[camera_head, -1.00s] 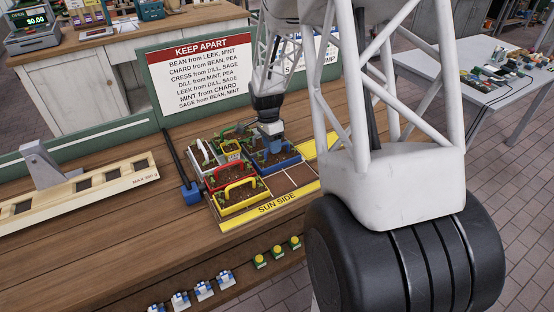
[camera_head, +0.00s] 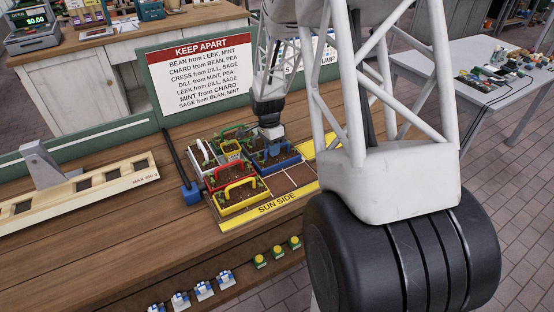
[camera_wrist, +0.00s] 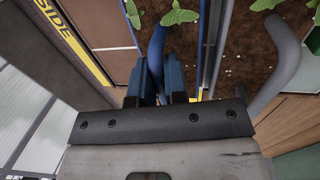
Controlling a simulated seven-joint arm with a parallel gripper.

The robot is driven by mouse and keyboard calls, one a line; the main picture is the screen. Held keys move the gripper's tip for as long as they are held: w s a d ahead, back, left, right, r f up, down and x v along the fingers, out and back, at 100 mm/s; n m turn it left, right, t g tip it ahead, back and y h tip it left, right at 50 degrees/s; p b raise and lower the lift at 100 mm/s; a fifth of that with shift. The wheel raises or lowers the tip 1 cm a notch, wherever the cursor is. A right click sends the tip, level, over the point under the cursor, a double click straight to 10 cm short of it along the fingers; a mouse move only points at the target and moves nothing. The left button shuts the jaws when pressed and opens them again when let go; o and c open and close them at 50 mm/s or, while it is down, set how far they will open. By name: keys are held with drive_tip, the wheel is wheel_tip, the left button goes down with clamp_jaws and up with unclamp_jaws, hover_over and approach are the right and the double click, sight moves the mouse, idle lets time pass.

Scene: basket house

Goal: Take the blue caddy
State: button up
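The blue caddy (camera_head: 284,164) stands at the back right of the group of caddies on the board, with dark soil in it. My gripper (camera_head: 272,141) is right over it in the head view, where its fingers are too small to make out. In the wrist view the blue handle (camera_wrist: 157,45) runs down between the two dark blue fingers of my gripper (camera_wrist: 158,75). The fingers are close together and flank the handle with little or no gap. The caddy shows no clear lift off the board. Its base is partly hidden by the neighbours.
A yellow caddy (camera_head: 230,207), a red caddy (camera_head: 211,187) and others crowd close on the left. Bare board cells lie on the right, by the yellow "SUN SIDE" strip (camera_head: 280,204). A sign (camera_head: 201,72) stands behind. A wooden balance beam (camera_head: 100,188) is at the left.

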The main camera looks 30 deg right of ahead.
clamp_jaws()
drive_tip(key=shift+r, duration=0.2)
drive_tip(key=shift+r, duration=0.5)
wheel_tip(320, 180, up, 2)
drive_tip(key=shift+r, duration=0.1)
drive_tip(key=s+a, duration=0.2)
drive_tip(key=s, duration=0.5)
drive_tip(key=s+a+r, duration=0.1)
drive_tip(key=s+a, duration=0.2)
drive_tip(key=s, duration=0.5)
drive_tip(key=shift+r, duration=0.2)
drive_tip(key=shift+s, duration=0.1)
drive_tip(key=shift+s, duration=0.15)
